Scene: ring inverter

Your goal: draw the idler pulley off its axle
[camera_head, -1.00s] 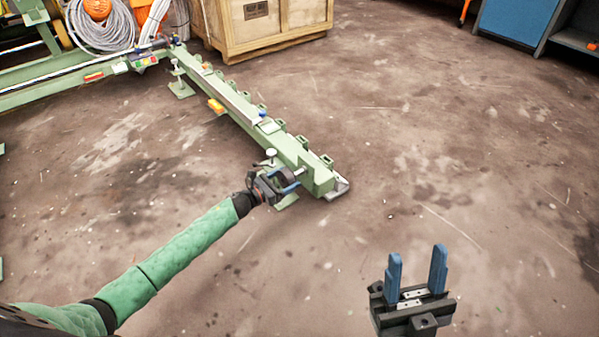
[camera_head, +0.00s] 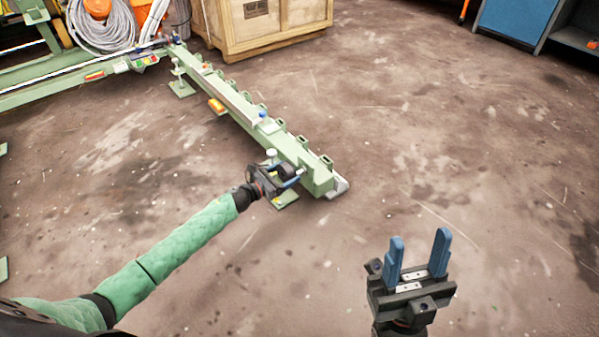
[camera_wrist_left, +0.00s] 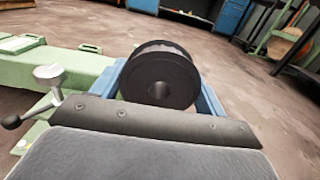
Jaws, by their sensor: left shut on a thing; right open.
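The idler pulley is a black flanged wheel (camera_wrist_left: 160,75) with a paler groove and a round centre, seen face-on in the left wrist view. My left gripper (camera_head: 285,173) is shut on it, with blue fingers on either side of the wheel. In the head view the gripper is beside the near end of the green beam (camera_head: 318,178). A small pale metal stub, apparently the axle (camera_head: 299,172), shows by the fingertips. I cannot tell whether the pulley still sits on it. My right gripper (camera_head: 418,258) is open and empty over bare floor.
The green beam runs back to a machine frame at upper left, with a levelling foot (camera_head: 271,156) close to my left gripper. A wooden crate (camera_head: 262,25) stands behind. A blue cabinet (camera_head: 517,20) is at upper right. The floor at right is clear.

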